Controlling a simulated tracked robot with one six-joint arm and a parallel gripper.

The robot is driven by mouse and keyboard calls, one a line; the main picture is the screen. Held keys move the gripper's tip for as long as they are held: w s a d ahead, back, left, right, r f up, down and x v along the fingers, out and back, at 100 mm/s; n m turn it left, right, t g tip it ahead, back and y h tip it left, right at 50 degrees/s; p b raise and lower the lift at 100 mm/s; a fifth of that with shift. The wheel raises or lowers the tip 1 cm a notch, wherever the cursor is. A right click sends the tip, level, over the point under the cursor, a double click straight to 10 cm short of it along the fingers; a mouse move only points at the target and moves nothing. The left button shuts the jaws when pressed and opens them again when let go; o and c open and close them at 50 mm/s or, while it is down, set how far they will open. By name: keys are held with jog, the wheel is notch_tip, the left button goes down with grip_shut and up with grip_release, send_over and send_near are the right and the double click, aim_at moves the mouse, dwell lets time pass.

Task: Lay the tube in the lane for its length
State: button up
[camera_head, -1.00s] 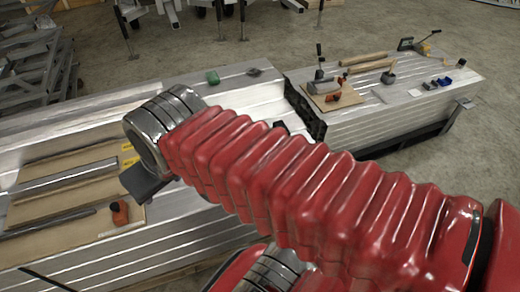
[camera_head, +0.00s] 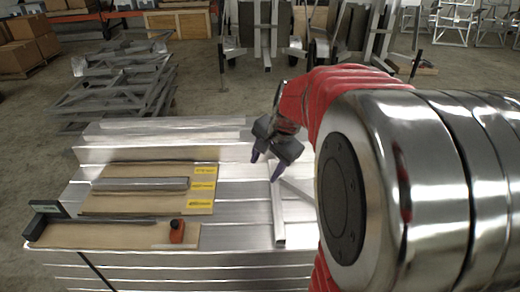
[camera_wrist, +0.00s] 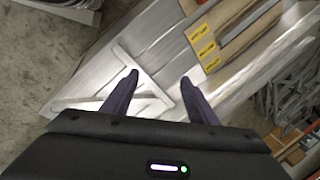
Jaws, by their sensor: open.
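A light metal tube (camera_head: 278,215) lies on the metal bench (camera_head: 235,222), right of a tan board (camera_head: 110,204) with yellow labels (camera_head: 203,186). A thinner bar slants away from it; my arm hides part of that bar. In the wrist view the light bars (camera_wrist: 142,75) meet at an angle. The board's lanes run left to right beside the labels. A grey bar (camera_head: 139,184) lies lengthwise on the board. My gripper (camera_head: 265,167) is open and empty above the bench near the tube's far end. In the wrist view its fingertips (camera_wrist: 159,77) are spread over the bench.
An orange tool (camera_head: 177,231) and a dark bar (camera_head: 110,220) lie at the board's front. A raised metal ledge (camera_head: 160,140) runs along the back. Stacked metal frames (camera_head: 120,85) stand behind.

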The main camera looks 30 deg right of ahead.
jog(key=d+f+m, duration=0.5)
jog(key=d+f, duration=0.1)
jog(key=d, duration=0.3)
jog(key=d+f+m, duration=0.5)
jog(key=d, duration=0.5)
jog(key=s+d+f+m, duration=0.2)
jog(key=d+f+m, duration=0.2)
jog(key=d+f, duration=0.2)
jog(key=s+d+f+m, duration=0.3)
jog(key=d+f+m, duration=0.1)
jog(key=d+f, duration=0.2)
jog(key=shift+s+d+f+y, duration=0.3)
jog(key=shift+d+f+y, duration=0.1)
jog(key=shift+d, duration=0.3)
jog(key=shift+f, duration=0.1)
jog(key=shift+x, duration=4.25)
jog(key=shift+w, duration=0.15)
jog(key=shift+x, duration=2.55)
